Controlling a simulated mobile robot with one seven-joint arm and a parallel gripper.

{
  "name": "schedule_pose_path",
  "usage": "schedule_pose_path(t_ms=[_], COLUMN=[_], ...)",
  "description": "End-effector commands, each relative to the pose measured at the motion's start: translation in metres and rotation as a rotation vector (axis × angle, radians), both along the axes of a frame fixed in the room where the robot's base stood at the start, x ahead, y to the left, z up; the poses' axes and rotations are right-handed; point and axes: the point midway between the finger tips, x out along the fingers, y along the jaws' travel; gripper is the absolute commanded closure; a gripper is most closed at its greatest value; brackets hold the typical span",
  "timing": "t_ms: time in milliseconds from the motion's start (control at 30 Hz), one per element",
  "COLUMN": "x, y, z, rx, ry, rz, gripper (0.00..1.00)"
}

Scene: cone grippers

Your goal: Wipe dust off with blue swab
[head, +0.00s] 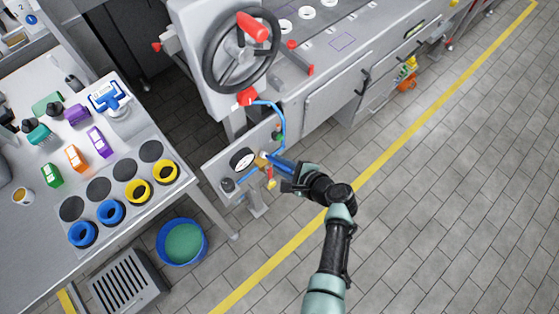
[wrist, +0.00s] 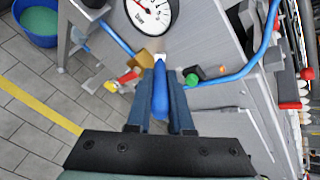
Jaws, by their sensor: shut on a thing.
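My gripper (head: 294,172) reaches in front of the grey machine panel, below the large handwheel. In the wrist view my gripper (wrist: 160,82) has its two blue-grey fingers closed around the blue swab (wrist: 159,92). The swab points away from my gripper, and its pale tip (wrist: 159,58) is near a brass fitting (wrist: 145,59) below the round gauge. The blue swab also shows in the head view (head: 279,161), at the panel. I cannot tell whether the tip touches anything. I cannot make out any dust.
The white-faced gauge (head: 242,159), a blue hose (head: 281,118) and a red-and-yellow valve (head: 270,181) crowd the panel. A blue bucket (head: 181,243) stands on the floor at the left. Floor at the right is clear.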

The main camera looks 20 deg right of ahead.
Motion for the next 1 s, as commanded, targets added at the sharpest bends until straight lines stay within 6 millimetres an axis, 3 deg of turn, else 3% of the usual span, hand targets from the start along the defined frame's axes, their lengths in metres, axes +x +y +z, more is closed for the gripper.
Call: schedule_pose_path(t_ms=[500, 1000], x=[-0.047, -0.054], y=[-0.017, -0.02], z=[0.001, 0.0], rx=[0.0, 0.001], ry=[0.001, 0.001], rz=[-0.001, -0.002], gripper=[1.0, 1.0])
